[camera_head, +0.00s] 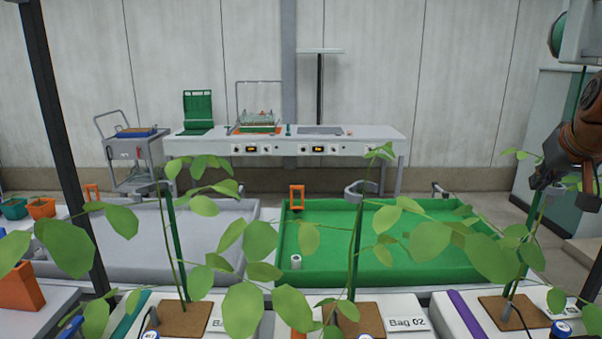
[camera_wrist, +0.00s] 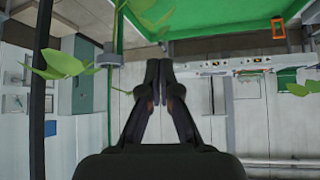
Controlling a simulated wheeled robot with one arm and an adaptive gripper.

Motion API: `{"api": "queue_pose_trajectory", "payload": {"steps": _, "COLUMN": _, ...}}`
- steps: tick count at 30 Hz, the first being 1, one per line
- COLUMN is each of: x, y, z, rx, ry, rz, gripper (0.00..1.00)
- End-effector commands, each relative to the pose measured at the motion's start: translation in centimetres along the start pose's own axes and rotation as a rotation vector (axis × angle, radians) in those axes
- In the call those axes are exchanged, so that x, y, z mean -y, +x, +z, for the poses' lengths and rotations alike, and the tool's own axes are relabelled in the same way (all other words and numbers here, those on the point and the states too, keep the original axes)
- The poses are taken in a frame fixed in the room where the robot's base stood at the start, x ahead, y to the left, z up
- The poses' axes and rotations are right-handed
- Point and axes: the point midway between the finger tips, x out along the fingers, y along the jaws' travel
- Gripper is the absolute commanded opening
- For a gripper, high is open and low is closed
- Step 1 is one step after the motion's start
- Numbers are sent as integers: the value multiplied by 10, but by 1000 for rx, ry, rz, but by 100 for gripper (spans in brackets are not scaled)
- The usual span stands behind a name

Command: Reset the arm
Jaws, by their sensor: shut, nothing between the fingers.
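My gripper (camera_wrist: 158,75) points away from the wrist camera, its two dark fingers together at the tips and empty. In the head view my arm is at the right edge, and the gripper (camera_head: 543,178) shows there as a dark shape beside a green stake and plant leaves. The wrist view looks sideways or upside down across the room, with the green tray (camera_wrist: 200,28) at the top. No object is held.
Leafy plants on stakes rise from white grow bags, one labelled Bag 02 (camera_head: 408,324), across the front. Behind them lie a green tray (camera_head: 340,212) and a grey tray (camera_head: 135,262). A bench (camera_head: 375,133) and a cart (camera_head: 136,150) stand at the back wall.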

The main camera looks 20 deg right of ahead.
Motion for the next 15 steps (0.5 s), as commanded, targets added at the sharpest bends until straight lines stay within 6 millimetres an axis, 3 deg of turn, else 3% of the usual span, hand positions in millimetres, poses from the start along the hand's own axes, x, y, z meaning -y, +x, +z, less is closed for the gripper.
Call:
{"api": "queue_pose_trajectory", "payload": {"steps": 1, "x": 34, "y": 2, "z": 2, "rx": 30, "ry": -45, "rz": -38, "gripper": 0}}
{"api": "queue_pose_trajectory", "payload": {"steps": 6, "x": 134, "y": 12, "z": 31, "rx": 136, "ry": -174, "rz": -141, "gripper": 0}}
{"api": "queue_pose_trajectory", "payload": {"steps": 12, "x": 234, "y": 8, "z": 98, "rx": 287, "ry": -323, "rz": -232, "gripper": 0}}
{"api": "queue_pose_trajectory", "payload": {"steps": 15, "x": 270, "y": 1, "z": 139, "rx": 365, "ry": -390, "rz": -261, "gripper": 0}}
